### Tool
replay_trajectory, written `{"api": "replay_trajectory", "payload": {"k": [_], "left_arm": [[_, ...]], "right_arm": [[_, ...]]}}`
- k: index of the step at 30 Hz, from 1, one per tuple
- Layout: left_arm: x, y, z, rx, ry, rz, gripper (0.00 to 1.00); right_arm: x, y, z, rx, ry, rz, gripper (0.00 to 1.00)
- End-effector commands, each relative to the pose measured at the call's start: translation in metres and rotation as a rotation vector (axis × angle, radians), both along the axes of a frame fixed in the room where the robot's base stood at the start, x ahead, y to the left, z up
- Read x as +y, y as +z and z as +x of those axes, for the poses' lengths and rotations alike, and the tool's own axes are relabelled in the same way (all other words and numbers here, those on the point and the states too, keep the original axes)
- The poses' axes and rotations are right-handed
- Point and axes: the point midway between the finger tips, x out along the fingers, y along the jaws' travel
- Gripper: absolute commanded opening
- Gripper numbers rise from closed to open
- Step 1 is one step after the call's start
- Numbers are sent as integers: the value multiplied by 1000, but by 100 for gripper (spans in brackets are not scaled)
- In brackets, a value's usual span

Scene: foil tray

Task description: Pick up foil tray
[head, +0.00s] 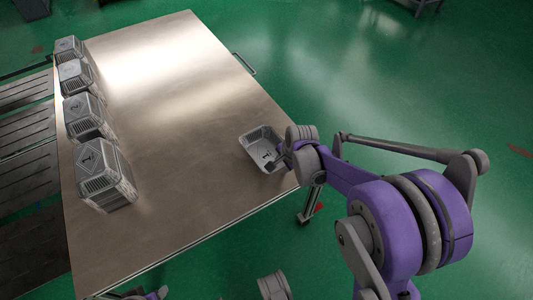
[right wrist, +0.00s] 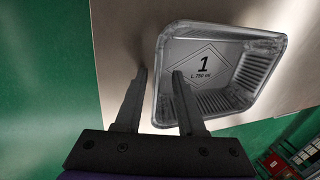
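A single silver foil tray (head: 258,137) sits open side up near the right corner of the metal table. It also shows in the right wrist view (right wrist: 235,100), with "1" and "L.750 ml" printed on its floor. My right gripper (head: 277,160) is at the tray's right side. In the right wrist view its two fingers (right wrist: 158,72) are apart. One finger is outside the tray's near-left wall and the other reaches over the inside, with the rim between them. Contact cannot be made out. Only a bit of my left arm shows at the bottom edge; its gripper state is unclear.
The metal table (head: 165,120) is mostly clear in the middle. Several stacks of foil trays (head: 103,170) stand in a row along its left edge. A handle (head: 244,64) sticks out from the far right edge. Green floor (head: 400,90) surrounds the table.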

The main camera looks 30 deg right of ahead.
Motion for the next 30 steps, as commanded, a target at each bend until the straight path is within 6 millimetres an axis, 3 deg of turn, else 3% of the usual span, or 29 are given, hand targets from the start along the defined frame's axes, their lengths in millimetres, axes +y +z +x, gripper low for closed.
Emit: {"api": "replay_trajectory", "payload": {"k": [15, 17, 22, 30], "left_arm": [[0, -2, 0, 0, 0, 0, 50], [0, -2, 0, 0, 0, 0, 50], [0, -2, 0, 0, 0, 0, 50], [0, -2, 0, 0, 0, 0, 50]], "right_arm": [[0, -4, 1, 0, 0, 0, 39], [0, -4, 1, 0, 0, 0, 31], [0, -4, 1, 0, 0, 0, 1], [0, -4, 1, 0, 0, 0, 0]]}}
